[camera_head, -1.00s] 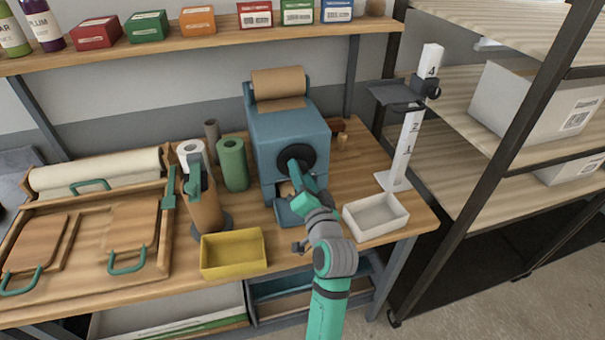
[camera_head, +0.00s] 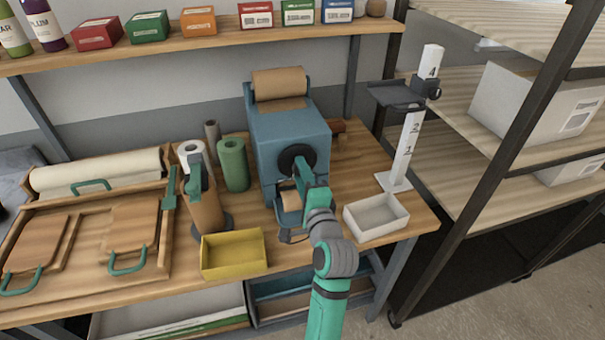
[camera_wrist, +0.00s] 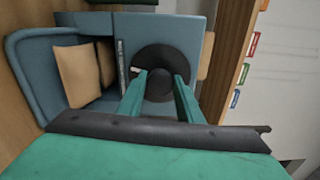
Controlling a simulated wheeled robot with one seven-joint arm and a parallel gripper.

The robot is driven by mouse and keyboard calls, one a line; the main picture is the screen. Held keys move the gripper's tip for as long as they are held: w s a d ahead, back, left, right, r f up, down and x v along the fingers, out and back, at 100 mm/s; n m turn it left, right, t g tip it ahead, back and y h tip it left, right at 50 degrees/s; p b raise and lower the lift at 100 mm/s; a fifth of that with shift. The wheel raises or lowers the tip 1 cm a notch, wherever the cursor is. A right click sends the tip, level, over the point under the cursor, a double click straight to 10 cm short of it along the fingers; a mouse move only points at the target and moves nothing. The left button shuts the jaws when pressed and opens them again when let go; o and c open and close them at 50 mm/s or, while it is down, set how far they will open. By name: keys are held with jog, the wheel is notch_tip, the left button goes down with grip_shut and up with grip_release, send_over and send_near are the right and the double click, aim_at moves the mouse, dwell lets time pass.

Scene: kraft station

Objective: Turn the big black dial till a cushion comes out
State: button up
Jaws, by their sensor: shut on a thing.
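The blue kraft machine (camera_head: 285,130) stands on the bench with a brown paper roll (camera_head: 278,82) on top. Its big black dial (camera_head: 290,157) is on the front face, and it also shows in the wrist view (camera_wrist: 165,62). My gripper (camera_head: 303,165) reaches the dial from the front. In the wrist view its two green fingers (camera_wrist: 160,85) are on either side of the dial's central knob, shut on it. A brown paper cushion (camera_wrist: 78,75) lies in the blue tray (camera_wrist: 30,60) below the outlet, and more brown paper shows beside it.
A white bin (camera_head: 376,216) stands to the right of the machine and a yellow bin (camera_head: 233,254) at front left. A green roll (camera_head: 233,165) stands to the left. A measuring post (camera_head: 410,140) stands at the right.

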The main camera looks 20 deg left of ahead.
jog(key=shift+w+d+r+m, duration=0.1)
jog(key=shift+d+m, duration=0.15)
jog(key=shift+m, duration=0.15)
jog(key=o, duration=1)
jog(key=shift+o, duration=0.2)
jog(key=shift+a, duration=0.1)
jog(key=v, duration=1)
jog(key=shift+s+d, duration=0.25)
jog(key=shift+d, duration=0.05)
jog(key=shift+d, duration=0.1)
jog(key=shift+s+a, duration=0.2)
